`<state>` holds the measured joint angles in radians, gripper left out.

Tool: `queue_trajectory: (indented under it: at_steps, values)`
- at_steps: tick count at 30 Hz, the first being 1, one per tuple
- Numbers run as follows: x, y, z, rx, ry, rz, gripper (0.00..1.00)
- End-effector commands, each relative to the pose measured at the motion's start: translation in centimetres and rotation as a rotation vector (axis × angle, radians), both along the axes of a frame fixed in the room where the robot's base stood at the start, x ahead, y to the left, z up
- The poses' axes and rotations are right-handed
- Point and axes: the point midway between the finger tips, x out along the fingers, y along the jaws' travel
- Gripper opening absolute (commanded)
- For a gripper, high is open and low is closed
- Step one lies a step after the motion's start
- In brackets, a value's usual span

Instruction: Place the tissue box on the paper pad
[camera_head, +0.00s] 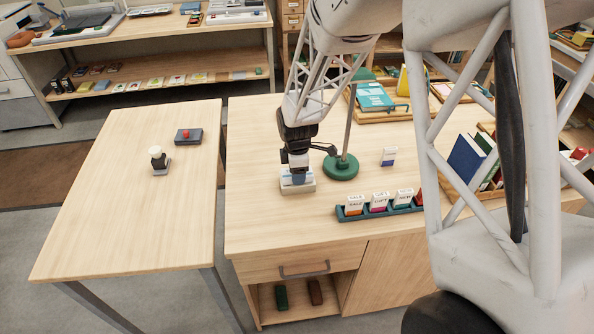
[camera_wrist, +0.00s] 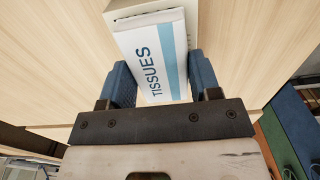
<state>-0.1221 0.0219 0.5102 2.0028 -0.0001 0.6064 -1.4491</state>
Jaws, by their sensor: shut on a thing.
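The tissue box (camera_wrist: 152,60), white with a blue band and the word TISSUES, is between the two blue fingers of my gripper (camera_wrist: 162,76). My gripper (camera_head: 297,177) is shut on it near the left part of the right-hand desk. A pale block that looks like the paper pad (camera_head: 299,188) lies on the desk directly under the gripper. Its cream edge (camera_wrist: 150,9) shows beyond the box in the wrist view. The box overlaps the pad in both views. I cannot tell whether they touch. The fingers hide part of the box.
A green lamp base (camera_head: 341,168) stands close to the right of my gripper. A dark tray (camera_head: 378,210) of labelled packets lies toward the front, and a small white-and-blue box (camera_head: 388,156) stands farther right. The desk's front left is clear. A separate table (camera_head: 120,215) stands left across a gap.

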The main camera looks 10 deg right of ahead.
Motion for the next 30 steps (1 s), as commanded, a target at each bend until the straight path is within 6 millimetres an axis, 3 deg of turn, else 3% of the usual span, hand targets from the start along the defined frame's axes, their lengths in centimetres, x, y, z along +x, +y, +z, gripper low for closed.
queue_trajectory:
  at_steps: [4,5,10,22,30]
  values:
    - [0.0,0.0,-0.3,0.000,0.000,0.000,0.35]
    - [0.0,0.0,-0.3,0.000,0.000,0.000,0.59]
    - [0.0,0.0,-0.3,0.000,0.000,0.000,0.83]
    - [0.0,0.0,0.0,0.000,0.000,0.000,0.83]
    - [0.0,0.0,2.3,0.000,-0.001,0.000,0.83]
